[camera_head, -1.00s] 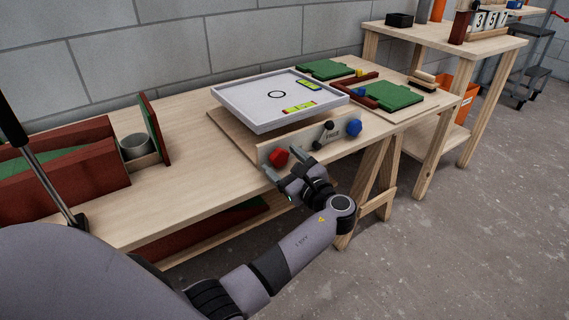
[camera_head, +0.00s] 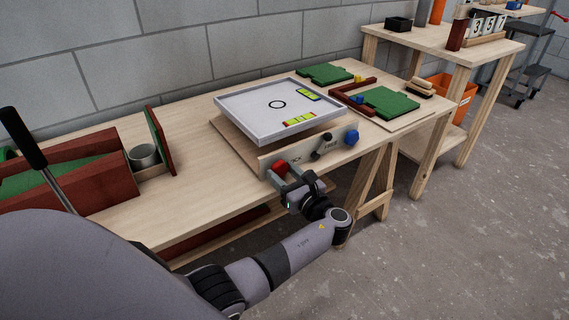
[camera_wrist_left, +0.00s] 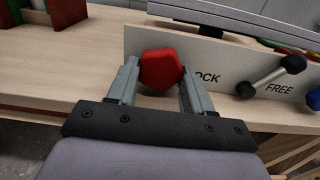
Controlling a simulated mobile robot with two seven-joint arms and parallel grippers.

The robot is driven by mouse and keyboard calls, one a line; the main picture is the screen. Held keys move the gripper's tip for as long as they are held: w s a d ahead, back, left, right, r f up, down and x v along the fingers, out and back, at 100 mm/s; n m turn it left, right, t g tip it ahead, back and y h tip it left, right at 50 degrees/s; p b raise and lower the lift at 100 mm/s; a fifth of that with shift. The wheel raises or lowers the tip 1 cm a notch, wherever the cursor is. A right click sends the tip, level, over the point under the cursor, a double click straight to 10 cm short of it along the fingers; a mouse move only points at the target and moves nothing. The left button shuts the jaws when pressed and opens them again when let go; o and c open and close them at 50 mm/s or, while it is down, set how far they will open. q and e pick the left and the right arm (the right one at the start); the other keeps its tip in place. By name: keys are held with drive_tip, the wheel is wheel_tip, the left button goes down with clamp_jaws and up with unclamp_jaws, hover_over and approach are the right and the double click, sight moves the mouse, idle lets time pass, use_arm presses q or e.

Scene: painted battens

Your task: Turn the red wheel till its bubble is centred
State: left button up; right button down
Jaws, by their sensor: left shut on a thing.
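The red wheel (camera_head: 279,169) is a faceted knob on the left of the upright front panel (camera_head: 300,155). My left gripper (camera_head: 284,174) is shut on it. In the left wrist view the two fingers of my left gripper (camera_wrist_left: 156,88) are on either side of the red wheel (camera_wrist_left: 160,69). Above the panel is a white tray (camera_head: 251,122) with a black ring. A yellow-green level with a red end (camera_head: 299,119) lies by its front edge, and a level with a blue end (camera_head: 309,95) by its right edge. The bubbles are too small to place. My right gripper is out of view.
A LOCK/FREE lever (camera_head: 322,145) and a blue wheel (camera_head: 351,138) sit on the panel to the right. Green boards (camera_head: 390,103) and a dark red angle piece lie further right. A grey cup (camera_head: 143,155) stands at left. Bare bench lies between.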

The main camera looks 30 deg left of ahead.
use_arm(q)
drive_tip(key=shift+r+m+p, duration=0.2)
drive_tip(key=shift+m+p, duration=0.15)
drive_tip(key=shift+m, duration=0.05)
drive_tip(key=shift+m+p, duration=0.5)
drive_tip(key=shift+m, duration=0.1)
drive_tip(key=shift+s+f+m+p, duration=0.1)
drive_tip(key=shift+f+m+p, duration=0.1)
drive_tip(key=shift+m+p, duration=0.35)
drive_tip(key=o, duration=1)
drive_tip(key=shift+o, duration=0.2)
drive_tip(key=v, duration=0.7)
drive_tip(key=shift+p, duration=0.3)
